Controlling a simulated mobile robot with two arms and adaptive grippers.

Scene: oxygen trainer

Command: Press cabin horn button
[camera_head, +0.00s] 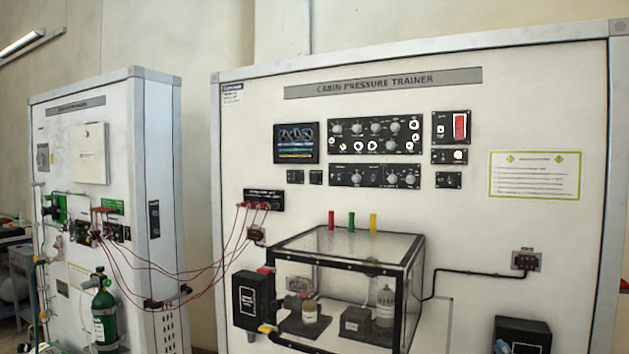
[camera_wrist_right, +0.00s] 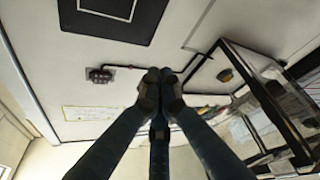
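The Cabin Pressure Trainer panel (camera_head: 470,220) stands upright in the head view. Its upper middle holds a dark display (camera_head: 296,143), two wide knob panels (camera_head: 375,135), a panel with a red guarded switch (camera_head: 452,127) and several small black switch plates (camera_head: 448,180). The labels are too small to tell which one is the cabin horn button. My right gripper (camera_head: 502,347) shows only as a tip at the bottom right, in front of a black box. In the right wrist view, its fingertips (camera_wrist_right: 160,88) meet, shut and empty. My left gripper is not in view.
A clear chamber (camera_head: 345,245) with black edges juts out from the panel, with red, green and yellow pegs above it. A black box (camera_head: 522,335) is at lower right. Red cables run to a second trainer (camera_head: 110,180) at left. The upper panel front is unobstructed.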

